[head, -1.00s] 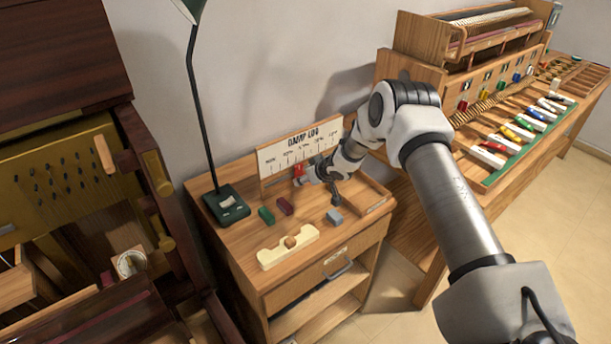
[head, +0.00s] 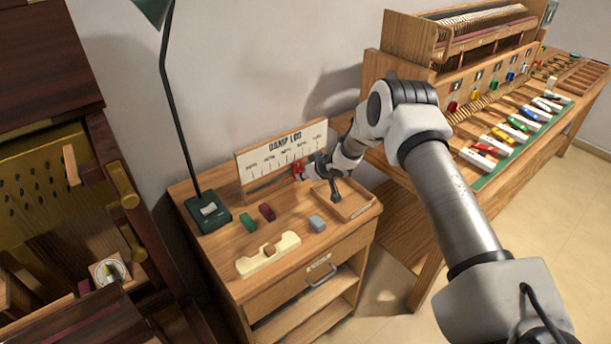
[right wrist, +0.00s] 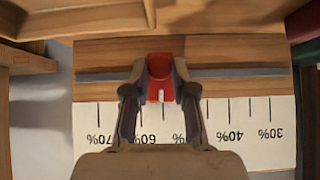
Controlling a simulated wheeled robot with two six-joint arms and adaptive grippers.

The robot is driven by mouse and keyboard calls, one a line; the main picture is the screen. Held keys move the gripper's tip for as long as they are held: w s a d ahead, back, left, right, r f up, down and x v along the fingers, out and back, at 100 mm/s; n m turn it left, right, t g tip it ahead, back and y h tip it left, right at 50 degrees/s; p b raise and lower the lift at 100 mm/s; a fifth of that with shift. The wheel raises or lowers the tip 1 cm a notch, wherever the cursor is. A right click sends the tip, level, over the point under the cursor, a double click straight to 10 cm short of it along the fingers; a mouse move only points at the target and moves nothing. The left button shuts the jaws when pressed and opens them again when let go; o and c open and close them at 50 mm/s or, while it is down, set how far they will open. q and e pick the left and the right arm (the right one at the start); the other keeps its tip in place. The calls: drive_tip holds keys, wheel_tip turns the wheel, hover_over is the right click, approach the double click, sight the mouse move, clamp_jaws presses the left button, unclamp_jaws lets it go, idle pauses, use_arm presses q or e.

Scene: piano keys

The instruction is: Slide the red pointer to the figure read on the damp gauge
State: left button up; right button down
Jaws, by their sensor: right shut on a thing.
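The red pointer (head: 297,170) sits on the slot of the white damp log board (head: 283,153) on the small wooden cabinet. My right gripper (head: 300,172) is at the board and shut on the pointer. In the right wrist view the red pointer (right wrist: 160,78) is between the fingertips of my right gripper (right wrist: 160,88), and the scale is upside down. Its white line stands between the 60% and the hidden 50% label, about midway. The round damp gauge (head: 108,270) is at the lower left, too small to read. My left gripper is out of view.
Green (head: 248,221), dark red (head: 267,212) and grey (head: 317,223) blocks and a cream holder (head: 268,256) lie on the cabinet top. A lamp (head: 207,214) stands left of the board. A bench with colored keys (head: 500,145) is at the right.

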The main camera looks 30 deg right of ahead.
drive_tip(key=shift+d+f, duration=0.2)
drive_tip(key=shift+d, duration=0.25)
drive_tip(key=shift+a+r, duration=0.15)
drive_tip(key=shift+a, duration=0.4)
drive_tip(key=c, duration=1.2)
unclamp_jaws()
drive_tip(key=shift+a+r, duration=0.1)
drive_tip(key=shift+a, duration=0.25)
drive_tip(key=shift+o, duration=1.3)
drive_tip(key=shift+w, duration=0.15)
drive_tip(key=shift+d+f, duration=0.3)
drive_tip(key=shift+d, duration=0.25)
drive_tip(key=shift+s+r, duration=0.25)
drive_tip(key=shift+r, duration=0.1)
drive_tip(key=v, duration=1.1)
